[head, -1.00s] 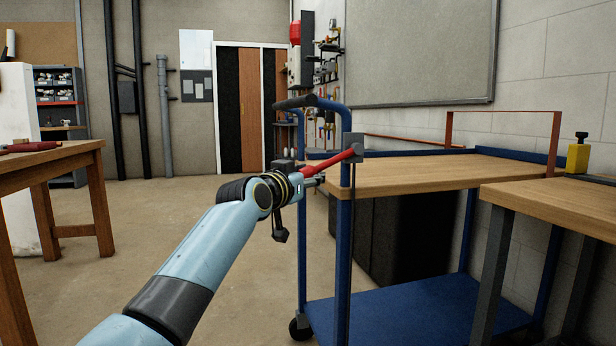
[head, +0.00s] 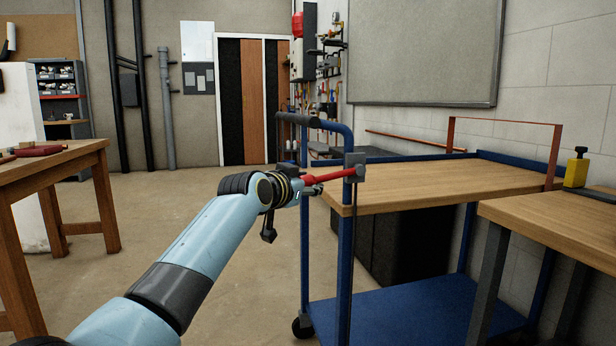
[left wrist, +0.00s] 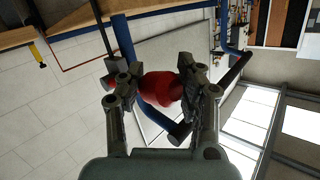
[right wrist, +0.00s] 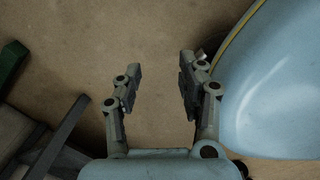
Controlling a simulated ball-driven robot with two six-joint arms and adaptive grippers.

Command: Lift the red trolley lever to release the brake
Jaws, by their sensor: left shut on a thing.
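The red lever (head: 335,174) runs from a grey block (head: 354,164) on the blue post of the trolley (head: 420,318). It slopes slightly down to the left, close to level. My left gripper (head: 310,186) is shut on its free end. In the left wrist view the rounded red lever end (left wrist: 160,88) sits between the two fingers. My right gripper (right wrist: 160,82) is open and empty over bare floor in the right wrist view; it is not in the head view.
A wooden bench (head: 560,218) stands close on the right, with a yellow item (head: 576,172) on it. Another wooden table (head: 60,160) is at the left. Dark boxes (head: 410,240) stand behind the trolley. The floor between is clear.

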